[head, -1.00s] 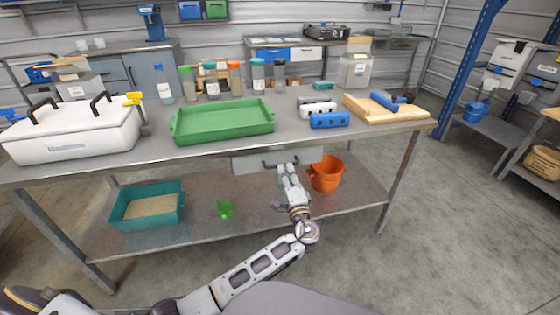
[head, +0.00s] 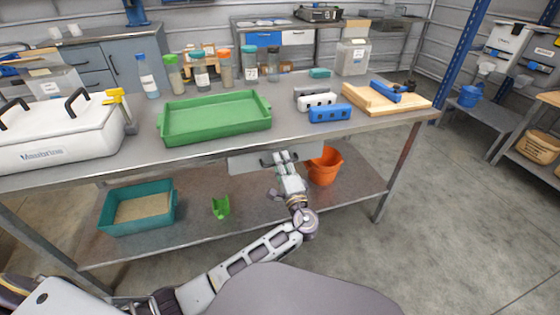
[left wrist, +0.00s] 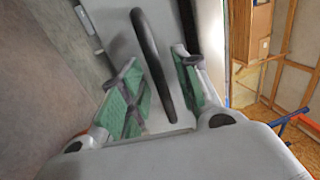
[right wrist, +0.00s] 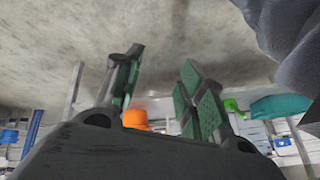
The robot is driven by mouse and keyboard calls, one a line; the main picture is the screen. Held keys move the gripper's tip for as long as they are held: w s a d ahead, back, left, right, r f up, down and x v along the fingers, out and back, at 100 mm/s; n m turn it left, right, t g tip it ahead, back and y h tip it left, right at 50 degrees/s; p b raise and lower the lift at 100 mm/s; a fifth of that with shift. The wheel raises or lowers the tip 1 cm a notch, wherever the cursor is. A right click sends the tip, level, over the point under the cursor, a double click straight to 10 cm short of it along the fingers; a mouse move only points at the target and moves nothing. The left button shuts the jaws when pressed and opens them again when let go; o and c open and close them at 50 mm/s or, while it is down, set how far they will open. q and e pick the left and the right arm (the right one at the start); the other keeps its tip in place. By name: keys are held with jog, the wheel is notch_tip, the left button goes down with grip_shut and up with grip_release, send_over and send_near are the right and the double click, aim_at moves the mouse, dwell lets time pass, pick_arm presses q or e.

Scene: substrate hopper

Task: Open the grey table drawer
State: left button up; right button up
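The grey table drawer (head: 248,163) hangs under the tabletop, and its front looks flush or nearly flush with the table edge. Its dark bar handle (head: 266,161) is partly covered by my left gripper (head: 287,160). In the left wrist view, the black curved handle (left wrist: 150,60) passes between the green pads of my left gripper (left wrist: 162,88). The fingers are apart, with a gap visible beside the handle. My right gripper (right wrist: 160,90) is open and empty in the right wrist view, and is out of the head view.
On the tabletop are a green tray (head: 215,132), a white case (head: 60,140), several bottles and a blue block (head: 330,114). An orange bucket (head: 324,168), a teal bin (head: 113,215) and a green scoop (head: 221,207) are on the lower shelf, below the drawer.

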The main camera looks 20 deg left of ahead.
pick_arm(q)
grip_shut()
pick_arm(e)
jog(key=shift+s+d+f, duration=0.2)
jog(key=shift+s+f, duration=0.15)
jog(key=shift+s, duration=0.15)
jog(key=shift+w+r, duration=0.1)
jog(key=shift+w, duration=0.05)
